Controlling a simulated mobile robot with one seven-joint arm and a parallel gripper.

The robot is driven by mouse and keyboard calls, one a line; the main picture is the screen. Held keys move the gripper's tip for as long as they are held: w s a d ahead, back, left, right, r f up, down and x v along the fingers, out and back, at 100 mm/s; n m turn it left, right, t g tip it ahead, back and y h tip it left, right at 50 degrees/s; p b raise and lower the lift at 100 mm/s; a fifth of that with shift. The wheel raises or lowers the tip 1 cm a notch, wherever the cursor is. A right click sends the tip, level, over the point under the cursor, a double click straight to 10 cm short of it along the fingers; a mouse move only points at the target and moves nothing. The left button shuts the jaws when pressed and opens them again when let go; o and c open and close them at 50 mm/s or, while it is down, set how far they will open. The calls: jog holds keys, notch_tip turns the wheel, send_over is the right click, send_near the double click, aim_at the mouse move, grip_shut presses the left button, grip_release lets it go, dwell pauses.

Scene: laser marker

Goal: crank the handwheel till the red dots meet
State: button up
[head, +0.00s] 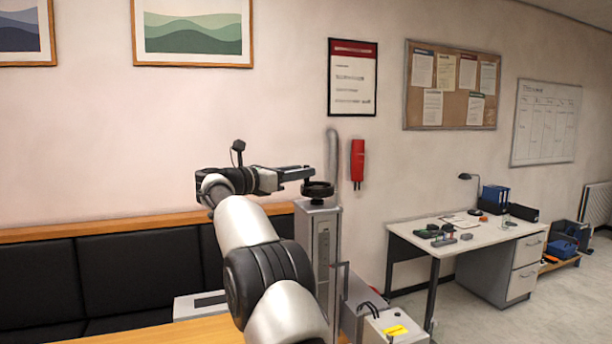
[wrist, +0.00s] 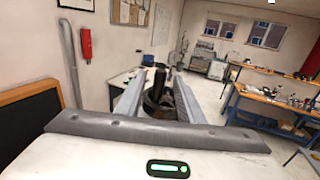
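The black handwheel (head: 317,190) lies flat on top of a grey column (head: 322,250) in the head view. My gripper (head: 309,172) reaches in from the left, its fingertips just above the wheel's near side. In the wrist view my gripper (wrist: 160,78) has its two fingers spread apart. Part of the dark wheel (wrist: 155,106) and an upright dark handle (wrist: 159,82) show between them. I see no clear grip on the handle; whether a finger touches it I cannot tell. No red dots show in either view.
A grey upright pipe (head: 333,155) stands right behind the wheel. A black padded bench (head: 120,270) runs along the wall at left. A desk (head: 455,232) with small items stands at right. A workbench (wrist: 285,105) is at right in the wrist view.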

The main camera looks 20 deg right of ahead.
jog(key=b+v, duration=0.2)
jog(key=v, duration=1.2)
jog(key=shift+a+b, duration=0.15)
jog(key=shift+b, duration=0.25)
jog(key=shift+s, duration=0.1)
